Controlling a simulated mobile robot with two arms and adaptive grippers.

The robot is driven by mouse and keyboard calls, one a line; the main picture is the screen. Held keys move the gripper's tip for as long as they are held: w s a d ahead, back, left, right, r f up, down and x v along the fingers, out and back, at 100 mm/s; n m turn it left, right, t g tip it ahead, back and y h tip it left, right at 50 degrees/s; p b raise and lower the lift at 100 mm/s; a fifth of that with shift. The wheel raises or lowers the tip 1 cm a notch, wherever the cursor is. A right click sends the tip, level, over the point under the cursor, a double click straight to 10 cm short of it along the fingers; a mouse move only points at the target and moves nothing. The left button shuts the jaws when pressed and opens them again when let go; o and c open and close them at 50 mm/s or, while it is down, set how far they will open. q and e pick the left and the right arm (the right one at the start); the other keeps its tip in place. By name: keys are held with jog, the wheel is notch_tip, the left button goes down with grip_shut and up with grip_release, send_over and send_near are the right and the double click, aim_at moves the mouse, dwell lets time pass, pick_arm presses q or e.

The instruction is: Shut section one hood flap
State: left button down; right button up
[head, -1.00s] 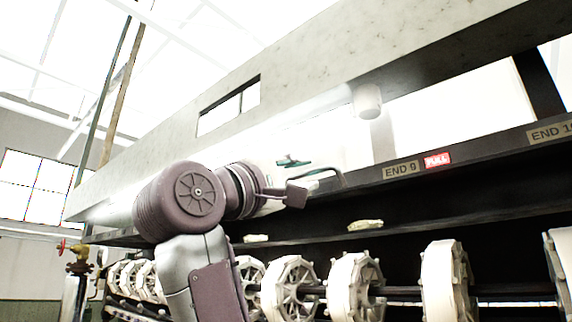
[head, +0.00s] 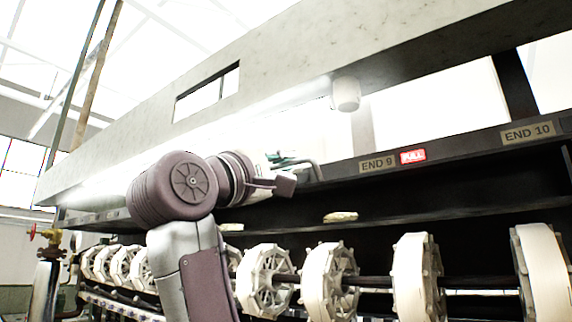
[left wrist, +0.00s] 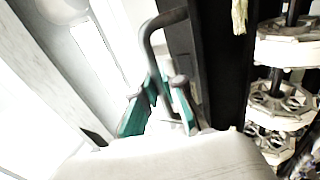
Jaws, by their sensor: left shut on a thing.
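My left gripper (head: 284,160) reaches up from the lower left to the front of the hood. It is shut on a dark bent bar handle (head: 313,170), which stands by the dark rail left of the END 9 plate. In the left wrist view the green-edged fingers (left wrist: 155,100) close around the handle (left wrist: 147,40), whose bend shows above them. The hood's flap is hard to make out in the glare, and I cannot tell how far it is open. My right gripper is not in view.
The pale hood beam (head: 270,75) runs across above, with a white cylinder (head: 345,94) under it. END 9 (head: 377,164), red FULL (head: 413,156) and END 10 (head: 530,132) plates sit on the rail. White reels (head: 330,280) line the space below. A red-handled valve (head: 45,234) stands left.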

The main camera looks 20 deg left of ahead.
pick_arm(q)
jog(key=shift+w+d+f+b, duration=0.2)
jog(key=shift+w+f+b, duration=0.4)
jog(key=shift+f+b, duration=0.8)
jog(key=shift+w+d+f+b, duration=0.2)
jog(key=shift+w+f+b, duration=0.6)
jog(key=shift+f, duration=0.95)
jog(key=shift+w+d+f+b, duration=0.2)
jog(key=shift+w+f+b, duration=0.2)
jog(key=shift+f+b, duration=1.1)
jog(key=c, duration=1.4)
grip_release()
jog(key=shift+f, duration=0.15)
jog(key=shift+o, duration=0.2)
jog(key=shift+w, duration=0.15)
jog(key=b+v, duration=0.9)
jog(key=v, duration=0.5)
jog(key=shift+s, duration=0.2)
